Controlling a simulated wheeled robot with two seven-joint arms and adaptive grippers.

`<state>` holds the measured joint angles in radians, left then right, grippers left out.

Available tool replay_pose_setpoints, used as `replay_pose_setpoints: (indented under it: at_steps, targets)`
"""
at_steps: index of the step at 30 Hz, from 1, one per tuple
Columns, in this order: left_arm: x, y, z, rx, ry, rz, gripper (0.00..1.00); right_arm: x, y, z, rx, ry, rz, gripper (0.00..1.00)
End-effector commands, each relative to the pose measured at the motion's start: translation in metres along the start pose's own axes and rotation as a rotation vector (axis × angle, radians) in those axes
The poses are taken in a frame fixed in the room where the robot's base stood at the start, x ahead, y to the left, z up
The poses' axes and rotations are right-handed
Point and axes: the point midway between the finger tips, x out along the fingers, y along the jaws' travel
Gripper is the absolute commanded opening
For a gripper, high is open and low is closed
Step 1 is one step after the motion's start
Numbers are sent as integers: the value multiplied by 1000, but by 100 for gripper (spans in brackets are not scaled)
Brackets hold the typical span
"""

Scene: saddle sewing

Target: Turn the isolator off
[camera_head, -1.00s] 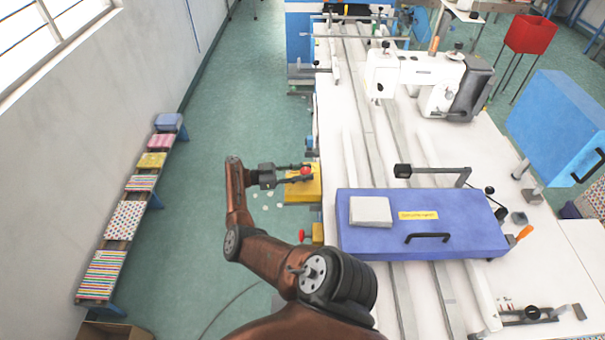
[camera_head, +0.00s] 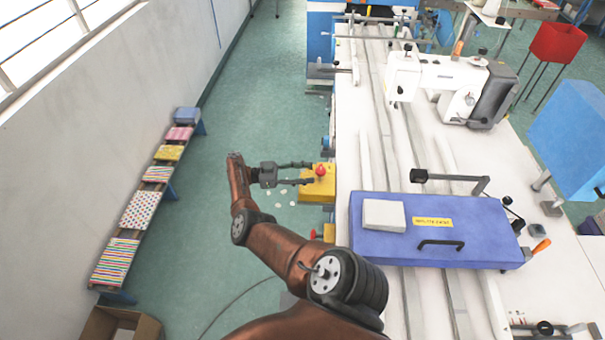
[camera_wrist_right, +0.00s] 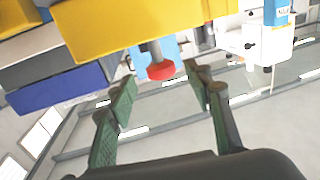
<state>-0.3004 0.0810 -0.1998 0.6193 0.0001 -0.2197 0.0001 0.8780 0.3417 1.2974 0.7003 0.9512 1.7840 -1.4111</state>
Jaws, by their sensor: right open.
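The isolator appears to be the yellow box (camera_head: 318,190) with a red knob (camera_head: 320,170) on the table's left side. In the right wrist view the yellow box (camera_wrist_right: 130,25) is at the top, and the red knob (camera_wrist_right: 160,70) hangs from it on a grey stem. My right gripper (camera_head: 308,173) is open, its fingertips just left of the knob. In the right wrist view its two green-padded fingers (camera_wrist_right: 162,85) are spread, with the knob beyond and between the tips, apparently not touched. My left gripper is not in view.
A second red knob (camera_head: 313,234) on a yellow box sits nearer on the same table side. A blue-purple case (camera_head: 380,245) and a white sewing machine (camera_head: 430,75) are on the white table.

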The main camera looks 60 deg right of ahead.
Motion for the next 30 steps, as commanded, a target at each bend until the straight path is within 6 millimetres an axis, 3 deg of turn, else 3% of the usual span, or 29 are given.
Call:
replay_pose_setpoints:
  at_steps: [9, 30]
  targets:
    - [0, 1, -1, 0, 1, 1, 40, -20, 0, 0, 0, 0, 0, 47]
    - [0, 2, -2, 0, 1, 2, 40, -21, 0, 0, 0, 0, 1, 47]
